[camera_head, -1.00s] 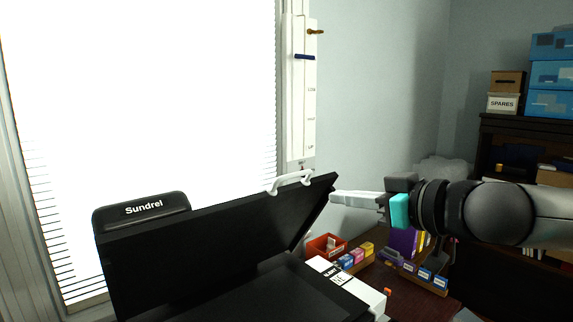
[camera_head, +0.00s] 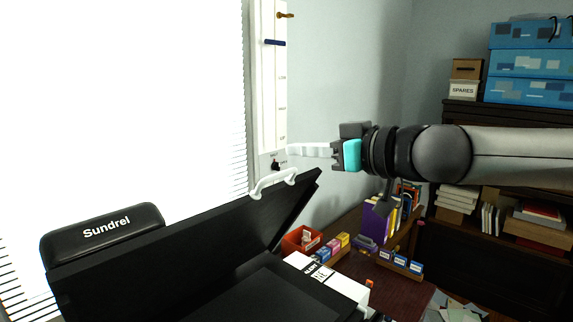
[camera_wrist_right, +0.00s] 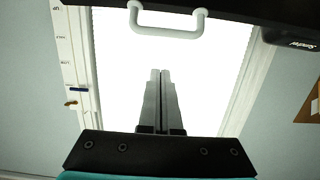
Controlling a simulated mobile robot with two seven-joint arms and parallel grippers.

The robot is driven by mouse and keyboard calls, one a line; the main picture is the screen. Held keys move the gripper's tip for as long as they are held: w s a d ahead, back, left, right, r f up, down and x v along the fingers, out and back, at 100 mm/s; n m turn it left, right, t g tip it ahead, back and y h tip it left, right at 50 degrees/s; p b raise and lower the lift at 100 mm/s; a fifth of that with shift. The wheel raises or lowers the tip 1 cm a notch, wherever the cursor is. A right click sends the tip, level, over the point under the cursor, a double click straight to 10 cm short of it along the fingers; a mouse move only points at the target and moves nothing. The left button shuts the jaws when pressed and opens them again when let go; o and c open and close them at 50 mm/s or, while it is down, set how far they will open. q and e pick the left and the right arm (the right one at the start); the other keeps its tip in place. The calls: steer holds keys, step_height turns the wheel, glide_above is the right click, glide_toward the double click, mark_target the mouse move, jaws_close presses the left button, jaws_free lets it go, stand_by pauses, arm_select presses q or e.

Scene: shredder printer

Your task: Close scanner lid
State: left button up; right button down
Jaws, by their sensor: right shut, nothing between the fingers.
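The black scanner lid (camera_head: 210,225) stands tilted open over the scanner bed (camera_head: 250,298), with a white handle (camera_head: 273,183) on its upper edge. The handle and the dark lid edge also show at the top of the right wrist view (camera_wrist_right: 166,28). My right gripper (camera_head: 292,150) is shut and empty, a little above and to the right of the handle, apart from it. In the right wrist view its fingers (camera_wrist_right: 160,75) are together against the bright window. My left gripper is not in view.
A black panel marked Sundrel (camera_head: 105,232) rises behind the lid. A white wall gauge (camera_head: 268,90) hangs beside the bright window (camera_head: 120,90). An orange bin (camera_head: 300,240) and small boxes (camera_head: 333,246) sit right of the scanner. A dark shelf (camera_head: 490,120) stands farther right.

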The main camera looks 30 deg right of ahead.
mark_target(285, 173)
steer(key=shift+b+x, duration=0.8)
steer(key=shift+x, duration=1.8)
steer(key=shift+w+a+f, duration=0.25)
steer(key=shift+w+f, duration=0.05)
steer(key=shift+w, duration=0.35)
steer(key=shift+s+d+f, duration=0.25)
steer(key=shift+s+f, duration=0.1)
steer(key=shift+s, duration=0.15)
steer(key=shift+s+d+f, duration=0.2)
steer(key=shift+s+f, duration=0.15)
steer(key=shift+s, duration=0.2)
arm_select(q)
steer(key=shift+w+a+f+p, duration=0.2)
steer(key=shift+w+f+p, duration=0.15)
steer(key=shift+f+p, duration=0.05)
arm_select(e)
steer(key=shift+s+f, duration=0.3)
steer(key=shift+f, duration=0.15)
steer(key=shift+d+f, duration=0.1)
